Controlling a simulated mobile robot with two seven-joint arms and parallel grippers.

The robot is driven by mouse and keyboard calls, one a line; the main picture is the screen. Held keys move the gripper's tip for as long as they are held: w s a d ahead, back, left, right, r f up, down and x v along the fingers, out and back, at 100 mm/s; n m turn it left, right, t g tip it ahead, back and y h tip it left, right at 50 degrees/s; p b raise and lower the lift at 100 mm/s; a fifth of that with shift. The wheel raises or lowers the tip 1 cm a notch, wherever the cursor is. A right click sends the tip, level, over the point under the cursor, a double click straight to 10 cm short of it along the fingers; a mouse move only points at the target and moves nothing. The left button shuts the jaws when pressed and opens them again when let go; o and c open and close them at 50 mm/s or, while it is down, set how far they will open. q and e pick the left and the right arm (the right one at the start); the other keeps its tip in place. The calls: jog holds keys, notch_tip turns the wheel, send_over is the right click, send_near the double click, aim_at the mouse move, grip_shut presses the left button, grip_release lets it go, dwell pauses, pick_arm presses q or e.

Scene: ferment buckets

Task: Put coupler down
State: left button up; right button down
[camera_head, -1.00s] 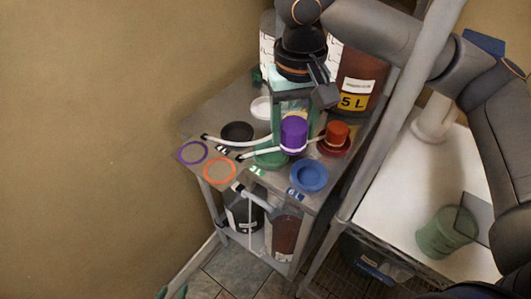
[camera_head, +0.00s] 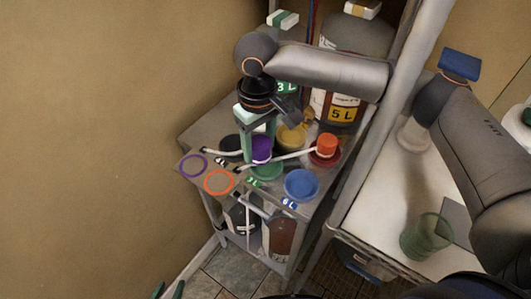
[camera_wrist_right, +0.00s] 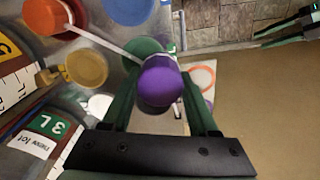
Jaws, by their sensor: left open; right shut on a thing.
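The purple coupler (camera_head: 261,150) is between the fingers of my right gripper (camera_head: 259,142), which is shut on it. In the head view it appears just behind the green disc (camera_head: 267,171), between the black disc (camera_head: 230,144) and the yellow disc (camera_head: 292,138). In the right wrist view the coupler (camera_wrist_right: 160,82) overlaps the green disc (camera_wrist_right: 143,47). I cannot tell whether it touches the table. A purple ring (camera_head: 193,166) and an orange ring (camera_head: 219,182) mark the table's left end. My left gripper (camera_head: 168,291) is open and empty at the bottom left.
A red-orange coupler (camera_head: 326,146) stands on a red disc with a white hose running left. A blue disc (camera_head: 301,184) lies at the front. Large bottles, one labelled 5 L (camera_head: 338,113), stand behind. A grey post (camera_head: 384,124) rises at the right.

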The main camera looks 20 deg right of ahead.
aim_at(263, 147)
jog(key=w+f, duration=0.1)
jog(key=d+f+b, duration=0.1)
jog(key=f, duration=0.1)
jog(key=shift+w+d+f, duration=0.1)
jog(key=shift+w+d, duration=0.1)
jog(key=shift+w, duration=0.2)
jog(key=shift+w+d+f+b, duration=0.3)
jog(key=shift+f+b, duration=0.15)
jog(key=shift+b, duration=0.35)
jog(key=f+b, duration=0.1)
jog(key=b, duration=0.1)
jog(key=f+b, duration=0.2)
jog(key=b, duration=0.1)
jog(key=shift+w+d+f, duration=0.1)
jog(key=shift+w, duration=0.1)
jog(key=shift+f+b, duration=0.15)
jog(key=shift+b, duration=0.45)
jog(key=shift+c, duration=0.8)
grip_release()
